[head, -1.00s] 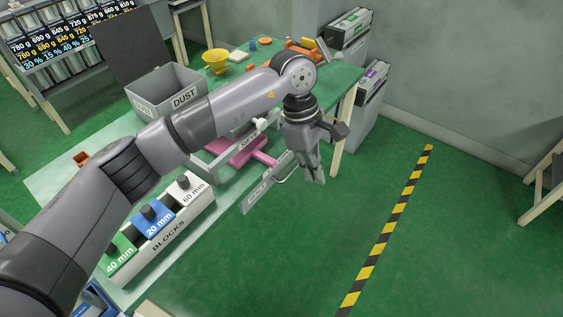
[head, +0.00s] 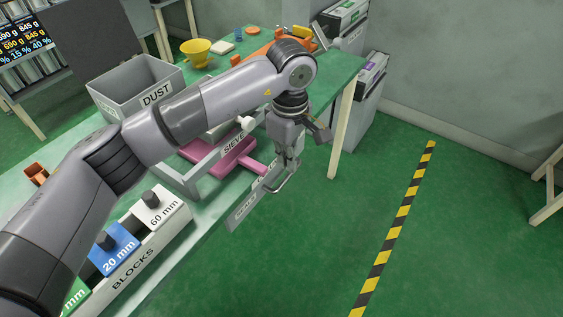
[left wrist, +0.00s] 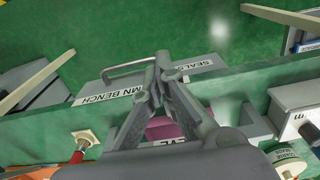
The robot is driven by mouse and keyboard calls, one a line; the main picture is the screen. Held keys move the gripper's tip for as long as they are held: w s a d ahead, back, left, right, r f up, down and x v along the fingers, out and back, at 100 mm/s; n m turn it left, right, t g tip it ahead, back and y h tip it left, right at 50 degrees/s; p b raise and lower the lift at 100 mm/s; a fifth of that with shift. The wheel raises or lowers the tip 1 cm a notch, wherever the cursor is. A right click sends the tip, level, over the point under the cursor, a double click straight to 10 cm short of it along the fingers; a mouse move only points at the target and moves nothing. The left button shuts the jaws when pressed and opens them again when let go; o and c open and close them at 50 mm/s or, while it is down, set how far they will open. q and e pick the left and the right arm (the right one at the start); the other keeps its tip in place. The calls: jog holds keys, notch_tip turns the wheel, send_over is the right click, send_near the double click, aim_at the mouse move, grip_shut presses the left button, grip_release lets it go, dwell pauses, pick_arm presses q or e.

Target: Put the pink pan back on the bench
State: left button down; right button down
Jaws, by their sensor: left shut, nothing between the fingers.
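The pink pan (head: 218,158) sits at the bench's near edge, under the grey frame labelled SIEVE (head: 200,170). Its pink handle points right, towards my left gripper. My left gripper (head: 287,163) is shut and empty, pointing down just beyond the bench edge, above a grey drawer front with a bar handle (head: 287,180). I cannot tell whether the fingertips touch that handle. In the left wrist view, the gripper (left wrist: 163,58) hides most of the pink pan (left wrist: 165,128); the drawer front (left wrist: 108,93) lies beyond the fingers. My right gripper is not in view.
Grey cabinets stand behind the right end.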

aim_at(264, 170)
pick_arm(q)
jog(key=w+a+f+p, duration=0.2)
jog(key=a+f, duration=0.1)
jog(key=f, duration=0.5)
jog(key=shift+w+a+f, duration=0.15)
jog(key=shift+f, duration=0.15)
jog(key=shift+w+a+f+b, duration=0.15)
jog(key=shift+w+a+b, duration=0.7)
jog(key=shift+a+b, duration=0.3)
jog(key=shift+w+a, duration=0.1)
jog(key=shift+a, duration=0.05)
jog(key=shift+r, duration=0.2)
